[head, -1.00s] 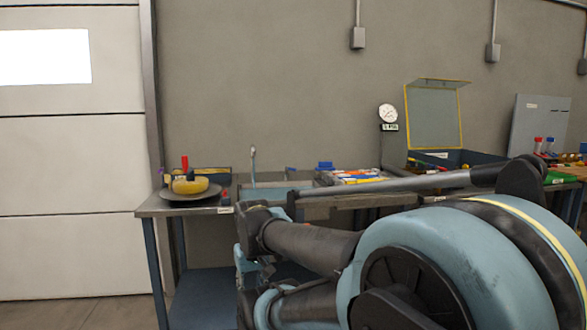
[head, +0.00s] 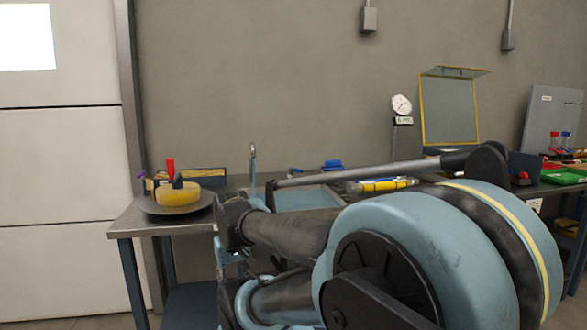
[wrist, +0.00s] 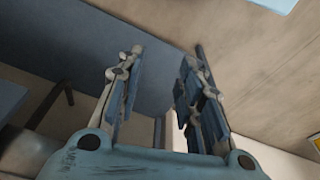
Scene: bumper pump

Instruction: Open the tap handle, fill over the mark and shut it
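A thin upright grey tap (head: 253,165) stands at the bench behind a light-blue basin (head: 305,197) in the head view. My arm covers the tap's lower part and the front of the basin. I cannot make out the tap's handle, a vessel or a fill mark. My gripper (wrist: 168,58) shows in the wrist view with its two fingers apart and nothing between them. The wrist view shows no tap or basin near it.
The metal bench (head: 150,222) runs along the wall. A yellow round item with a red handle (head: 177,190) sits on a dark plate at its left end. A dial gauge (head: 401,105) and an open yellow-edged lid (head: 448,108) stand to the right. Floor shows left of the bench.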

